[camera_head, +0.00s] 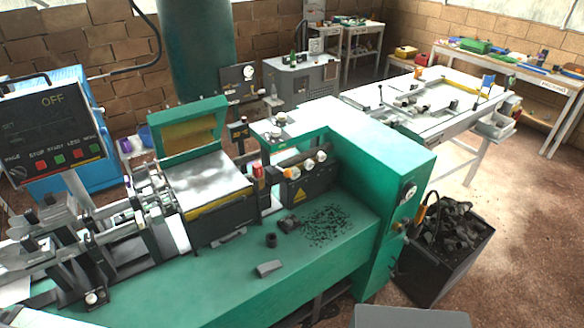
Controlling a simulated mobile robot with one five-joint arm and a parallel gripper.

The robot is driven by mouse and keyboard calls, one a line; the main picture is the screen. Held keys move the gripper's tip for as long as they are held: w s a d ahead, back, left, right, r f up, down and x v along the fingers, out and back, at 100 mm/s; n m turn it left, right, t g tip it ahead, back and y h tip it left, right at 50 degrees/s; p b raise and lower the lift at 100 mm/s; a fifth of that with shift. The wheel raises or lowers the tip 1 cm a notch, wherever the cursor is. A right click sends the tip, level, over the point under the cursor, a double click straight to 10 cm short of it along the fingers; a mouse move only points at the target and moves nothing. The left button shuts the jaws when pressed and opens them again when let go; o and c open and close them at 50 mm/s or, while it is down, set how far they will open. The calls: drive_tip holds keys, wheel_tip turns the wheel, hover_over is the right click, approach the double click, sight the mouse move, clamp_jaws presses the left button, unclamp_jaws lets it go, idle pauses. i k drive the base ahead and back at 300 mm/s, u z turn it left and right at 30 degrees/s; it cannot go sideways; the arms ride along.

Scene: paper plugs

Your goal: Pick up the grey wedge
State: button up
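A small grey wedge (268,268) lies on the green machine bed (225,290), close to its front edge. It sits in front of a short dark cylinder (271,240) and apart from it. Nothing covers the wedge. My gripper is not in view.
Dark chips (328,226) are scattered to the wedge's right, near a small dark part (289,225). A control panel (52,127) rises at left. A black bin of dark scrap (440,250) stands on the floor at right.

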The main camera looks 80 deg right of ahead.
sight(265, 269)
drive_tip(key=z, duration=2.3)
drive_tip(key=k, duration=0.7)
drive_tip(key=z, duration=0.35)
drive_tip(key=i, duration=0.5)
